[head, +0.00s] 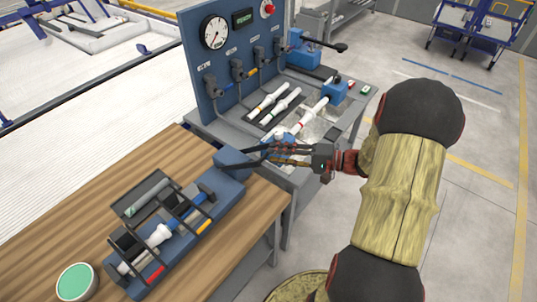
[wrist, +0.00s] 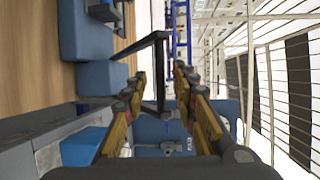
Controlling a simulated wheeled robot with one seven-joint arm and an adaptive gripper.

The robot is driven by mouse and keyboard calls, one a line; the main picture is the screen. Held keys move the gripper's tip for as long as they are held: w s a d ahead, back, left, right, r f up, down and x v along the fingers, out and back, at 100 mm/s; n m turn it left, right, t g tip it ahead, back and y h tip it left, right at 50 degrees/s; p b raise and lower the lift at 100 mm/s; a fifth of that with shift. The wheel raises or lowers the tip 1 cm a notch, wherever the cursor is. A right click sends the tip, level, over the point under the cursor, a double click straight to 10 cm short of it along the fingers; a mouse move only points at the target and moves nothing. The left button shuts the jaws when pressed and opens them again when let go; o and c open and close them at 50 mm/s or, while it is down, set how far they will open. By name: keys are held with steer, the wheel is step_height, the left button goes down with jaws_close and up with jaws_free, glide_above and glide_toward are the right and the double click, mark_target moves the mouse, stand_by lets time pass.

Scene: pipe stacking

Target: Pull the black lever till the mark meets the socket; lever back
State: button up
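The black lever (head: 252,150) sticks out from the blue end block (head: 231,163) of a pipe-joining jig on the wooden table. In the wrist view its black bar (wrist: 160,78) crosses between my fingers, with a gap on both sides. My gripper (head: 275,150) is open around the lever bar; its fingers also show in the wrist view (wrist: 160,75). The jig holds a white pipe with a thicker collar (head: 158,235) and a blue part (head: 187,217) between black clamp frames. The insertion mark and the socket mouth are too small to tell apart.
A blue gauge panel (head: 240,60) stands behind a grey bench with white pipes (head: 280,104) and a blue clamp (head: 334,91). A round tub with a green top (head: 75,282) is at the table's front left. Open floor (head: 470,110) lies to the right.

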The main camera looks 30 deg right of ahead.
steer(key=shift+x, duration=1.6)
steer(key=shift+c, duration=0.7)
jaws_close()
